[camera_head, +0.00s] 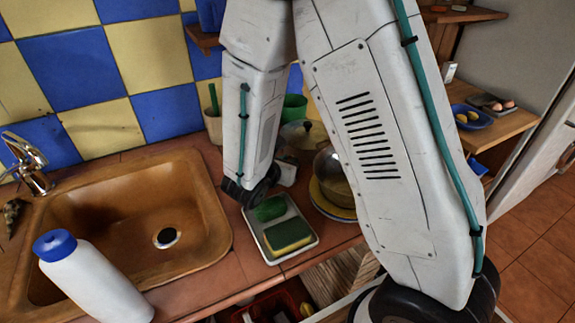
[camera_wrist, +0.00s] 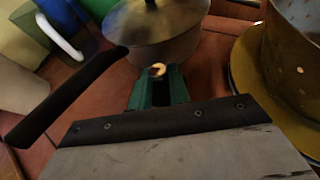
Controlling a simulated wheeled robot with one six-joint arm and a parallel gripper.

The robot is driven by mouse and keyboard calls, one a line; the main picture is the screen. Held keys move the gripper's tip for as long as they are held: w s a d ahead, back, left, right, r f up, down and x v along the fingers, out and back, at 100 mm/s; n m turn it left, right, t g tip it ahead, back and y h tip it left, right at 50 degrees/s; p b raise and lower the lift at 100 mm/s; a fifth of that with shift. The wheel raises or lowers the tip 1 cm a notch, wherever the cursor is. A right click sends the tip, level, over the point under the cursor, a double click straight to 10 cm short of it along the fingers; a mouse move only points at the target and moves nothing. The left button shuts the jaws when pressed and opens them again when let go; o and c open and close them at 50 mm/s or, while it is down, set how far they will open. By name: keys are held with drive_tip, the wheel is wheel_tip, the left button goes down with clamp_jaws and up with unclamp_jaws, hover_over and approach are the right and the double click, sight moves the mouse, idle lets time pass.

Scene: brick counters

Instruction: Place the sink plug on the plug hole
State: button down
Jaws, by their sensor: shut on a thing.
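The brown sink (camera_head: 105,205) is on the left in the head view. Its dark plug hole (camera_head: 167,238) with a pale rim is uncovered on the basin floor. My gripper (camera_wrist: 158,85) shows in the wrist view, its green fingers shut on a small pale, brass-like round thing (camera_wrist: 158,70), which looks like the sink plug. It is above the tiled counter, in front of a lidded pot. In the head view my gripper is to the right of the sink, behind the sponge tray; its fingertips and the held thing are hidden there.
A white bottle with a blue cap (camera_head: 90,278) stands at the sink's front. A tray (camera_head: 302,248) with green and yellow sponges lies right of the sink. The pot (camera_wrist: 160,30) and a metal bowl on a yellow plate (camera_wrist: 245,70) are close to my gripper. The faucet (camera_head: 28,160) is at back left.

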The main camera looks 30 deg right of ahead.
drive_tip(key=shift+f, duration=0.6)
drive_tip(key=shift+f, duration=0.15)
drive_tip(key=c, duration=1.3)
unclamp_jaws()
